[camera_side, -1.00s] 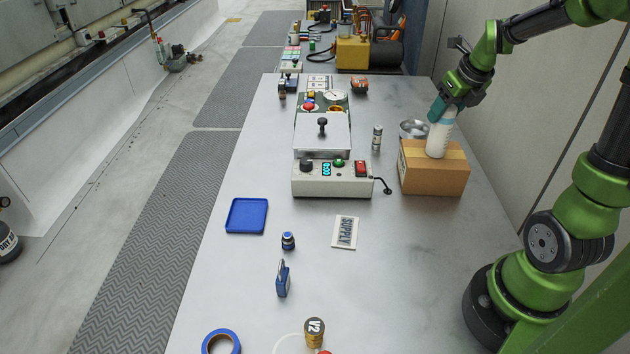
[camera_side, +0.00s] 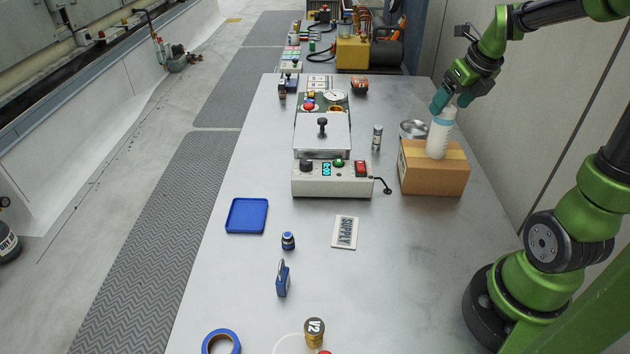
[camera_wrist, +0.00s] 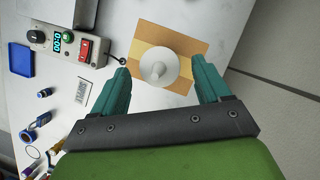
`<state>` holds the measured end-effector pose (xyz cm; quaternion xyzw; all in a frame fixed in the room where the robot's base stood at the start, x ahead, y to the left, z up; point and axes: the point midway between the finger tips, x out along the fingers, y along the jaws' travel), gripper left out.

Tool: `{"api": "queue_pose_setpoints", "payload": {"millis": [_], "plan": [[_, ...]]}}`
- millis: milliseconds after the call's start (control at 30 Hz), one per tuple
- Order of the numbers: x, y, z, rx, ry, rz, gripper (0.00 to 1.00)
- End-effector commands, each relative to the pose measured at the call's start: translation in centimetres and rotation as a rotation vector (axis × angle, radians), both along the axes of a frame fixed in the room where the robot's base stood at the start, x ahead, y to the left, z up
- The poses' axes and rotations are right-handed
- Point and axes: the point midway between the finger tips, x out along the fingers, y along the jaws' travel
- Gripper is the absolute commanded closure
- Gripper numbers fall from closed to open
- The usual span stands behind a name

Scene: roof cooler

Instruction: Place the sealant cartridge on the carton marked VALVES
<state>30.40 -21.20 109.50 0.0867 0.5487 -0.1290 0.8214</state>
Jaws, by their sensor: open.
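The sealant cartridge (camera_side: 440,134), white with a light blue band, stands upright on top of the brown carton (camera_side: 434,180). In the wrist view the cartridge (camera_wrist: 158,68) is seen from above, nozzle towards the camera, with the carton (camera_wrist: 190,45) and its tan tape strip under it. My gripper (camera_side: 451,104) is above the cartridge with its teal fingers apart. In the wrist view my gripper (camera_wrist: 160,80) is open, one finger to each side of the cartridge and clear of it. No VALVES marking is visible on the carton's faces in view.
A metal can (camera_side: 413,129) stands behind the carton. A small cylinder (camera_side: 377,137) and the control box (camera_side: 331,179) with a cable are to its left. A wall runs close on the right. A blue tray (camera_side: 247,215) and SUPPLY plate (camera_side: 344,231) lie nearer the front.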

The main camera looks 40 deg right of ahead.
Motion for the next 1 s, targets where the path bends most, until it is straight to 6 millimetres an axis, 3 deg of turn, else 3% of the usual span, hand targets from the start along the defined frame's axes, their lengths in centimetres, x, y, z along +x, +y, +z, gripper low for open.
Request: {"api": "queue_pose_setpoints", "payload": {"millis": [100, 300, 567, 667, 767, 1000], "plan": [[-1.0, 0.3, 2.8, -0.004, -0.006, 0.0, 0.24], [-2.4, 0.7, 6.3, -0.003, -0.003, -0.001, 0.24], [-3.1, 1.6, 8.2, -0.017, -0.001, 0.049, 0.24], [-2.8, 3.4, 8.3, -0.077, 0.0, 0.229, 0.24], [-2.5, 6.5, 8.1, -0.194, -0.005, 0.547, 0.24], [-3.1, 15.0, 6.9, -0.609, -0.037, 1.47, 0.24]]}}
